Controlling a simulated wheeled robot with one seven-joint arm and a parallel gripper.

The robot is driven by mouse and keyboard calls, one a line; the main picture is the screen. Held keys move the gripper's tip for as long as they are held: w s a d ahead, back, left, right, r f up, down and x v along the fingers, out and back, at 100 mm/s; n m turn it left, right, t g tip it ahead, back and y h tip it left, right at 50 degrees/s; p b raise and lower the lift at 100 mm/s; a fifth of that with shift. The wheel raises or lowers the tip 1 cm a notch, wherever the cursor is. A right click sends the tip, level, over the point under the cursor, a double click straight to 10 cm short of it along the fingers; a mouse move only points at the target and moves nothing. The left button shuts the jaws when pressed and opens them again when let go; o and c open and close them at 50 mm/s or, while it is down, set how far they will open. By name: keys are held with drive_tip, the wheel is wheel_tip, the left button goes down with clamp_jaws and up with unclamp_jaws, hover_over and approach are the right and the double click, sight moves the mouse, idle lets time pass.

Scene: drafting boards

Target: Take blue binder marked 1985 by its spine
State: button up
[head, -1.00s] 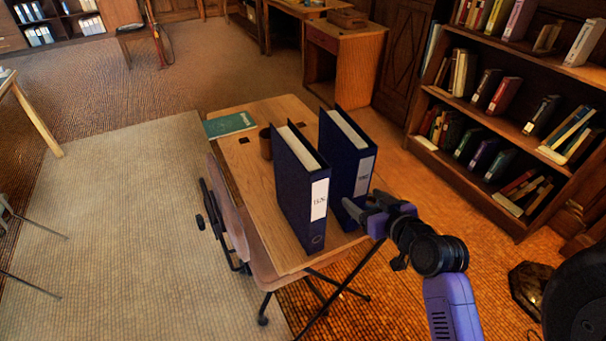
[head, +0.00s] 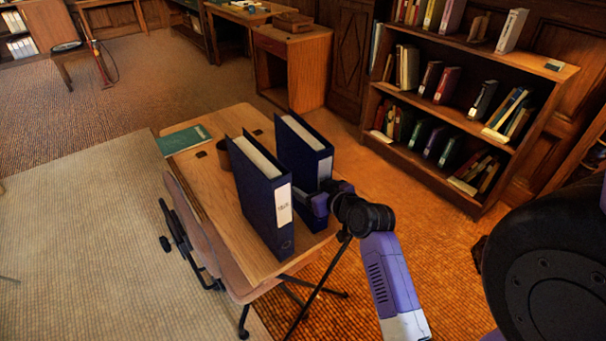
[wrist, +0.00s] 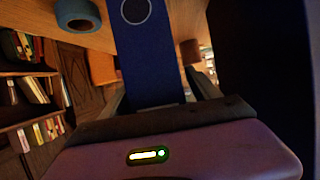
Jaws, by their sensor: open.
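Two dark blue binders stand upright on a small wooden desk (head: 190,165). The left binder (head: 262,205) shows a white spine label whose number is too small to read surely. The right binder (head: 303,150) has a pale label, partly covered by my gripper (head: 318,200), so its number is not readable now. My gripper is open at the right binder's spine. In the wrist view, a blue spine with a round finger hole (wrist: 145,55) reaches down between the open fingers (wrist: 160,98). I cannot tell whether they touch it.
A dark mass (wrist: 265,50), likely the other binder, stands close on the wrist view's right. A green book (head: 184,139) and a brown cup (head: 228,155) are on the desk. A blue ring-shaped object (wrist: 78,14) shows in the wrist view. A bookcase (head: 455,112) stands at right.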

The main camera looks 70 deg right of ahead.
clamp_jaws()
drive_tip(key=shift+r, duration=0.1)
drive_tip(key=shift+r, duration=0.1)
idle(0.3)
